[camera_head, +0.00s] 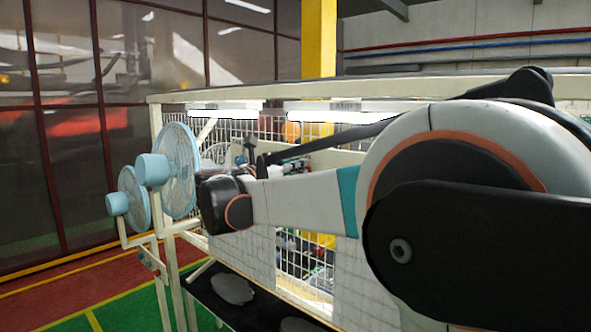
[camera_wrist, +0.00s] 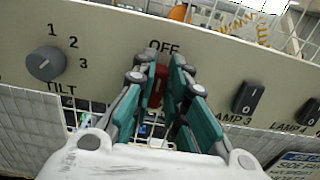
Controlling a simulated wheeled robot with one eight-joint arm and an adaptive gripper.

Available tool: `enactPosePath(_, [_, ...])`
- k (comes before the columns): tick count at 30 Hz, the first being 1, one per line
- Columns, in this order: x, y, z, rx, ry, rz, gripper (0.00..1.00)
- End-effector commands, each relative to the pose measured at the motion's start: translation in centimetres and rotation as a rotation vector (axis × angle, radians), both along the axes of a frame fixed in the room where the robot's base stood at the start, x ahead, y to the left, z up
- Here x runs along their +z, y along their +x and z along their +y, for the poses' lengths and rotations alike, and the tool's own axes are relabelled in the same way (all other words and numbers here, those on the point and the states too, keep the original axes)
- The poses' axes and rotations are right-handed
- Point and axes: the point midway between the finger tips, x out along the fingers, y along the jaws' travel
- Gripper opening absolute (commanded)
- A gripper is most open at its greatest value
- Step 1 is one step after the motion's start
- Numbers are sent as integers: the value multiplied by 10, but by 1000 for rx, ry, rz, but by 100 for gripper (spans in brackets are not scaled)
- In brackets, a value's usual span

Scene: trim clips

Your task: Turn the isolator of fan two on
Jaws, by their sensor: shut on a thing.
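In the wrist view a pale panel carries a red handle (camera_wrist: 157,88) under the word OFF (camera_wrist: 164,47). My gripper (camera_wrist: 162,72) has its two teal fingers on either side of the handle and is shut on it. The fingers cover much of the handle and any lettering below it, so I cannot read which fan it serves or tell its exact angle. In the head view two pale blue fans stand at the left end of the frame, a nearer one (camera_head: 178,170) and another one (camera_head: 133,198). My arm hides the gripper there.
A grey knob (camera_wrist: 45,64) marked 1, 2, 3 and TILT sits left of the handle. A black rocker switch (camera_wrist: 247,96) labelled LAMP 3 and another rocker (camera_wrist: 309,112) labelled LAMP 4 sit to the right. White wire mesh (camera_wrist: 30,125) lies below the panel.

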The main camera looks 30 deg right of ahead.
Motion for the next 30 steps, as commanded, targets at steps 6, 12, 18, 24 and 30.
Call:
enactPosePath(6, [-1,-1,0,0,20,-56,0])
enactPosePath(12, [-2,-3,-1,1,66,-181,0])
enactPosePath(18, [-2,-7,-3,1,128,-353,0])
enactPosePath(24, [-4,-10,-4,1,193,-533,0])
enactPosePath(30, [-6,-12,-5,0,258,-712,0])
